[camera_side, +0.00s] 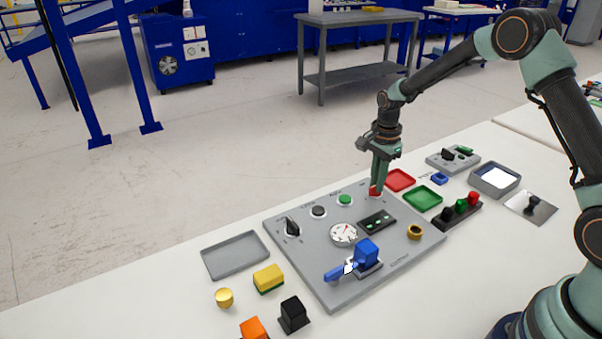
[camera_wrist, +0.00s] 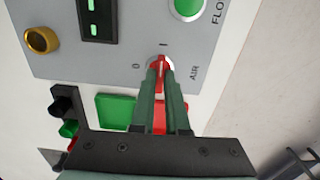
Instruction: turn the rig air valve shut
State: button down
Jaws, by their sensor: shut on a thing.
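The air valve's red handle (camera_wrist: 160,66) is on the grey rig panel (camera_wrist: 100,60), beside the printed word AIR. In the wrist view it lies roughly in line with the I mark, and the 0 mark is off to its left. My gripper (camera_wrist: 161,76) points down and is shut on the handle, one finger on each side. In the side view my gripper (camera_side: 376,187) is at the panel's far right corner, and only a little of the red handle (camera_side: 373,191) shows under the fingertips. The fingers hide part of the handle.
The panel carries a green button (camera_side: 345,199), a gauge (camera_side: 343,234), a black knob (camera_side: 292,228), a brass ring (camera_side: 414,232) and a blue clamp (camera_side: 367,252). Red (camera_side: 400,180) and green (camera_side: 422,198) trays lie close to the right of my gripper.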

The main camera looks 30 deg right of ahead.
jog(key=n, duration=1.3)
jog(key=shift+r+n, duration=0.1)
jog(key=shift+n, duration=2.1)
jog(key=c, duration=0.9)
grip_release()
notch_tip(320, 180, up, 12)
